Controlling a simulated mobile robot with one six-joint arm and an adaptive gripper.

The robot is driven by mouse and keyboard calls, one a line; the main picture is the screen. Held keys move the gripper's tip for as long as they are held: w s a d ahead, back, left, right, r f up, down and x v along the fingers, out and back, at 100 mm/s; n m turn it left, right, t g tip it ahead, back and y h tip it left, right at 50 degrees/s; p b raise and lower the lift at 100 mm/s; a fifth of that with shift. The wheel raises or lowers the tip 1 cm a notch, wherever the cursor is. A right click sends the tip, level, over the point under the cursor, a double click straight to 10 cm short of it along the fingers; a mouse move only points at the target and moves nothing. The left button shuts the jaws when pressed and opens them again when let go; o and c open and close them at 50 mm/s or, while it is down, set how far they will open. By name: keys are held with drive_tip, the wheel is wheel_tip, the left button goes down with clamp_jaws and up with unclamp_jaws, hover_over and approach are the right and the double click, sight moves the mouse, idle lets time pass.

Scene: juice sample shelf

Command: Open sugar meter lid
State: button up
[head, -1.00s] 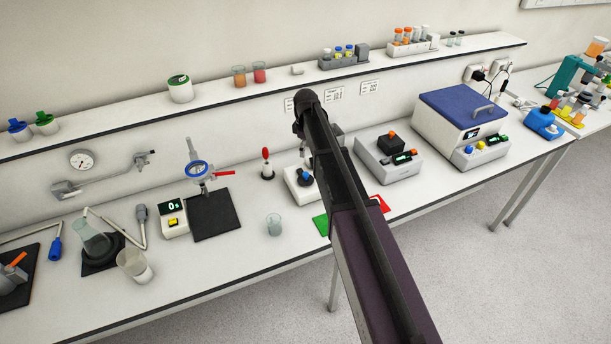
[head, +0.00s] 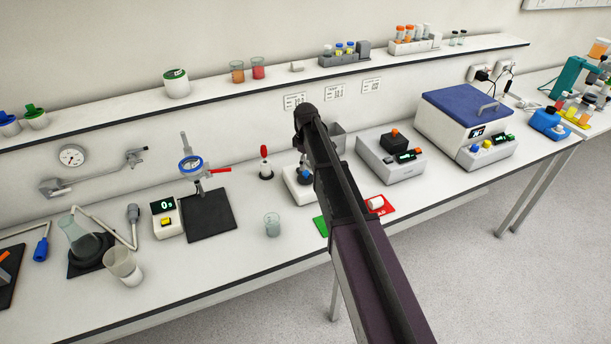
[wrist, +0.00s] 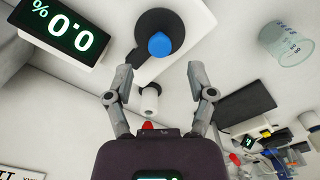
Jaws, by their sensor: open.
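The sugar meter (head: 291,182) is a white box on the bench, partly hidden behind my arm in the head view. Its round black lid (wrist: 178,24) with a blue knob (wrist: 160,44) shows in the wrist view, beside a display (wrist: 60,28) reading 0.0 %. The lid appears shut. My gripper (wrist: 158,70) is open, its two fingers spread wide with nothing between them. In the wrist view the blue knob lies just beyond the fingertips, roughly centred between them, and apart from them. In the head view my arm hides the gripper.
A glass beaker (head: 272,226) stands left of the meter, and a red-topped dropper (head: 265,163) behind it. A green mat (head: 321,226) and a red mat (head: 388,207) lie in front. A grey instrument (head: 388,160) stands to the right. The shelf (head: 215,94) runs above.

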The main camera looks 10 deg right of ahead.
sight(306, 172)
drive_tip(key=shift+f+b, duration=1.8)
drive_tip(key=shift+f, duration=0.25)
clamp_jaws()
